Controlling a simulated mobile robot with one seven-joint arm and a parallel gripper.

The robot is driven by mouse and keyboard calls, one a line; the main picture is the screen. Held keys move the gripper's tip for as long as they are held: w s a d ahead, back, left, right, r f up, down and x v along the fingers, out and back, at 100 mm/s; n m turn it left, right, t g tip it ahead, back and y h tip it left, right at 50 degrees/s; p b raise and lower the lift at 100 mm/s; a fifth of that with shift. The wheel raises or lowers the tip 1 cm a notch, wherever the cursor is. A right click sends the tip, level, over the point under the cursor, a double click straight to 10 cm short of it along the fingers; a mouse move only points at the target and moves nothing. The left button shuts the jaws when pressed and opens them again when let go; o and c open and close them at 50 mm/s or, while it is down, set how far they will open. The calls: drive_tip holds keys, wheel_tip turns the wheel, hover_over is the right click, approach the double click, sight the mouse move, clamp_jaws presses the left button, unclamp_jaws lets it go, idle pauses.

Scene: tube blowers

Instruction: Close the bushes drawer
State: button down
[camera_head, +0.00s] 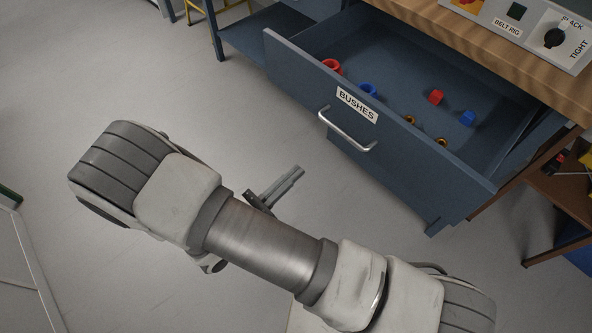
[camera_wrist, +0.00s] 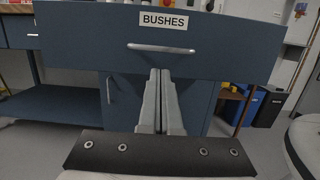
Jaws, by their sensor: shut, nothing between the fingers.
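The bushes drawer (camera_head: 300,72) is blue and stands pulled open under the wooden bench. Its white label reads BUSHES and a silver bar handle (camera_head: 347,131) is fixed below it. In the wrist view the drawer front (camera_wrist: 230,42) spans the top, with the handle (camera_wrist: 162,48) near its middle. My gripper (camera_head: 299,172) is shut and empty, in front of the drawer and apart from it. In the wrist view the closed fingers (camera_wrist: 160,75) point towards the drawer front, with their tips below the handle.
A belt rig panel (camera_head: 520,22) sits on the bench (camera_head: 470,50). A brown shelf (camera_head: 562,190) stands at right. The floor (camera_head: 130,70) left of the drawer is clear.

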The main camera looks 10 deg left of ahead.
drive_tip(key=b+x, duration=0.2)
drive_tip(key=x, duration=0.9)
drive_tip(key=shift+d, duration=0.15)
drive_tip(key=shift+w, duration=0.1)
drive_tip(key=shift+w, duration=0.1)
drive_tip(key=p, duration=0.4)
hover_over(406, 90)
drive_tip(key=s, duration=0.1)
drive_tip(key=shift+s+a, duration=0.1)
drive_tip(key=shift+a, duration=0.3)
drive_tip(key=shift+w+d, duration=0.35)
drive_tip(key=shift+w, duration=0.1)
drive_tip(key=shift+w+r, duration=0.1)
drive_tip(key=shift+r, duration=0.05)
drive_tip(key=shift+d+r, duration=0.1)
